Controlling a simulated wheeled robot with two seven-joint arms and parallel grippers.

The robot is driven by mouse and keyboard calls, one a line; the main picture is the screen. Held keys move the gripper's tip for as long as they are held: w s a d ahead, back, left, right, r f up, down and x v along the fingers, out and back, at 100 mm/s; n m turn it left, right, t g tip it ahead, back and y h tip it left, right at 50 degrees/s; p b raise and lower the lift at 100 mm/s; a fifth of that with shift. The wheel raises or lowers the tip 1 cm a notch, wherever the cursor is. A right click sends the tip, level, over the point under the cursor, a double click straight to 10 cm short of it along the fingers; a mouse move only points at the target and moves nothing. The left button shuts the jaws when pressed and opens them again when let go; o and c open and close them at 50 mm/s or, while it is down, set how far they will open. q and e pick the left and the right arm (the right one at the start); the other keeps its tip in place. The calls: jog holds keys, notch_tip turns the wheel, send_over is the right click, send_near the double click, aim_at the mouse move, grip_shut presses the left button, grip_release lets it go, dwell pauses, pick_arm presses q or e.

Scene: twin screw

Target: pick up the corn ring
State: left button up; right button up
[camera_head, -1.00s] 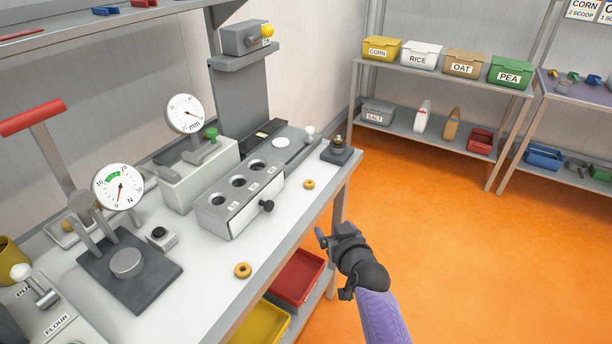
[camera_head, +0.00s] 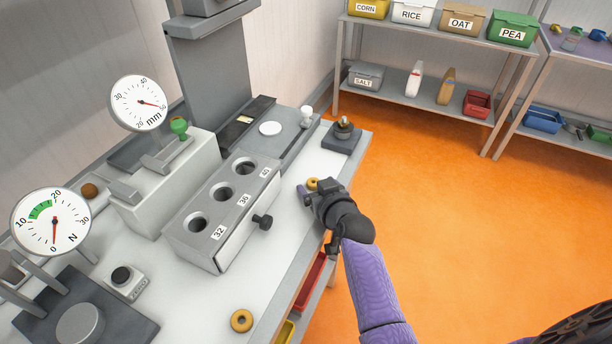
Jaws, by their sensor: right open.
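The other ring (camera_head: 241,320) lies at the bench's near front edge, well away from the gripper. My right gripper (camera_head: 317,214) is open over the bench's front edge, one finger close to the nearer ring. I cannot tell if they touch. Nothing shows between its fingers. My left gripper is out of view.
A grey block with holes marked 32, 36 and 40 (camera_head: 208,245) and a black knob (camera_head: 262,221) stands left of the gripper. A dark stand (camera_head: 343,137) is behind it. A dial gauge (camera_head: 138,103) stands at left. Shelves with labelled bins (camera_head: 461,21) are at the back.

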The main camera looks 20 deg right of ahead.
jog(key=shift+w+f, duration=0.2)
jog(key=shift+w, duration=0.3)
jog(key=shift+s+a+r, duration=0.1)
jog(key=shift+s+r, duration=0.05)
jog(key=shift+s, duration=0.1)
jog(key=shift+s+r, duration=0.15)
jog(key=shift+s, duration=0.1)
jog(key=shift+c, duration=2.2)
jog(key=shift+w, duration=0.15)
jog(key=shift+c, duration=1.2)
jog(key=c, duration=0.3)
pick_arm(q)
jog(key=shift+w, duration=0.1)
